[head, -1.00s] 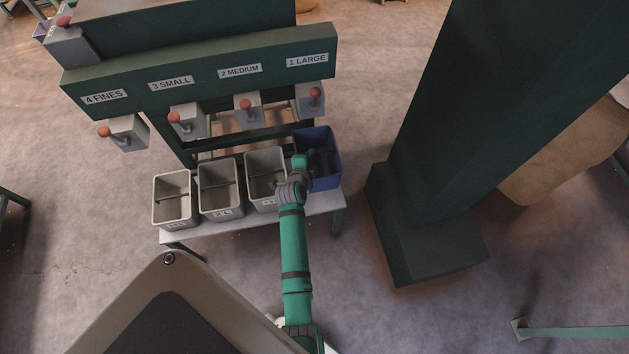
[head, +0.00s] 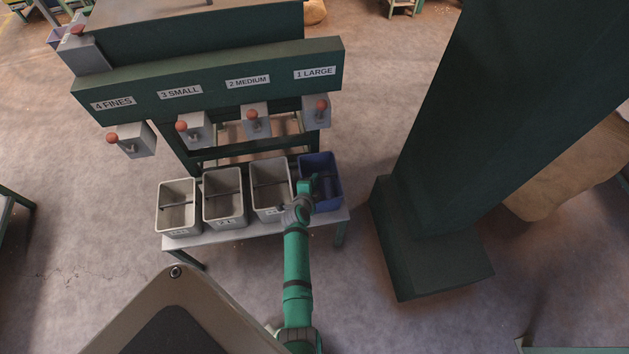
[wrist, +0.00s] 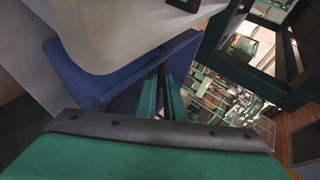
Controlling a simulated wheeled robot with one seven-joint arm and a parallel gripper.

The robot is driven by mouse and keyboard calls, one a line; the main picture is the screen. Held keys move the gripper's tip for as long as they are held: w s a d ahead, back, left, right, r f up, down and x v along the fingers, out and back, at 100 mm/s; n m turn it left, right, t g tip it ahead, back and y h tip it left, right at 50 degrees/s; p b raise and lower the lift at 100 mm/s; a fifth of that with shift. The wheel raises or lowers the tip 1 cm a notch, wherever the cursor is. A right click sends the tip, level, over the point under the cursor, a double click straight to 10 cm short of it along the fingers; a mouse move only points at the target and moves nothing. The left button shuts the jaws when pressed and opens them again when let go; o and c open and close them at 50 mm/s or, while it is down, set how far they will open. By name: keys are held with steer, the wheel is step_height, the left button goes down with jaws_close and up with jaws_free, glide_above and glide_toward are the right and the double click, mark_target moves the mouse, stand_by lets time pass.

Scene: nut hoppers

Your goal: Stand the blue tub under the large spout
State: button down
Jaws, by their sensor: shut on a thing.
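The blue tub (head: 329,198) is at the right end of the low bench, below the grey large spout (head: 316,112) with its red-knobbed lever. Its rim is about level with the grey tubs beside it. I cannot tell whether its base touches the bench. My gripper (head: 312,184) is shut on the tub's near left side, and my arm hides part of it. In the wrist view the blue tub (wrist: 95,82) fills the left middle and reaches between the fingers of my gripper (wrist: 162,92).
Grey tubs (head: 270,203) stand in a row on the bench (head: 238,236) left of the blue tub, the nearest one close beside it. A thick dark green post (head: 432,215) stands to the right, with a floor gap between.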

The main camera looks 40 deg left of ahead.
steer(key=c, duration=1.9)
jaws_free()
steer(key=shift+o, duration=0.2)
steer(key=shift+s, duration=0.1)
steer(key=v, duration=1.2)
